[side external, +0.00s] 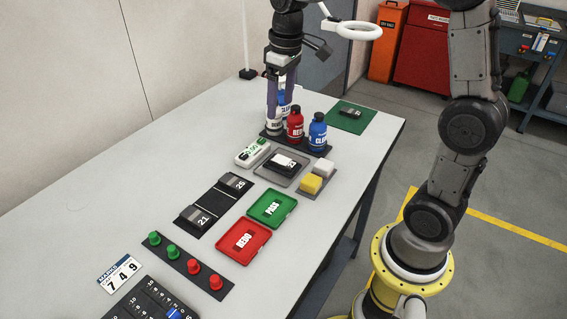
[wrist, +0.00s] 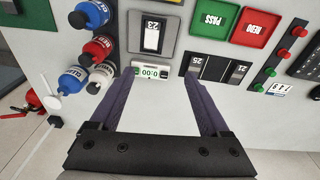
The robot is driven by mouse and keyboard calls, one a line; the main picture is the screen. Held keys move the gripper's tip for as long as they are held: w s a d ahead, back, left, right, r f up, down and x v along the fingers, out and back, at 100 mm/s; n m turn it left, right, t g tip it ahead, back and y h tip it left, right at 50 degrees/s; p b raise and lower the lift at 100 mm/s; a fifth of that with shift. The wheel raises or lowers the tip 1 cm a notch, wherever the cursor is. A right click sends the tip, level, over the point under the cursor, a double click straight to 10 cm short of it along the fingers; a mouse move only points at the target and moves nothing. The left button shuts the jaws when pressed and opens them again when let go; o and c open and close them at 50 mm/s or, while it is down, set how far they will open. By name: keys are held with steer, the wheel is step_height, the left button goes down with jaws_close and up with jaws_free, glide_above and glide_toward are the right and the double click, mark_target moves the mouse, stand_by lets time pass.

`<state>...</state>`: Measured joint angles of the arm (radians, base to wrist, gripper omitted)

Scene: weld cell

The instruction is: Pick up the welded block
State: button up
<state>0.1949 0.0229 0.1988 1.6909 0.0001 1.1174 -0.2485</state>
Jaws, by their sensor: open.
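Several dark blocks with grey tops and white numbers are in view; I cannot tell which is the welded block. Block 23 (side external: 281,164), with a white part on top, sits on a grey tray (side external: 263,172); it also shows in the wrist view (wrist: 153,36). Block 25 (side external: 234,183) and block 21 (side external: 195,215) lie on a black strip (side external: 214,200). Another block (side external: 350,113) lies on the green mat (side external: 344,124) at the back. My gripper (side external: 280,104) is open and empty, above the table by the bottles, apart from every block.
Red and blue bottles (side external: 295,126) stand close to my gripper, with a white bottle behind. A white timer (side external: 252,152), sponges (side external: 312,184), a green PASS tray (side external: 272,208), a red REDO tray (side external: 243,240) and buttons (side external: 194,266) fill the middle. The table's left side is clear.

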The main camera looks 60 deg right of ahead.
step_height(320, 180, down, 5)
steer(key=w+d+g, duration=0.1)
steer(key=d, duration=0.1)
glide_above(283, 161)
steer(key=shift+m, duration=0.3)
step_height(283, 161, down, 8)
steer(key=shift+w+f, duration=0.1)
steer(key=shift+f, duration=2.75)
jaws_close()
steer(key=shift+r, duration=0.1)
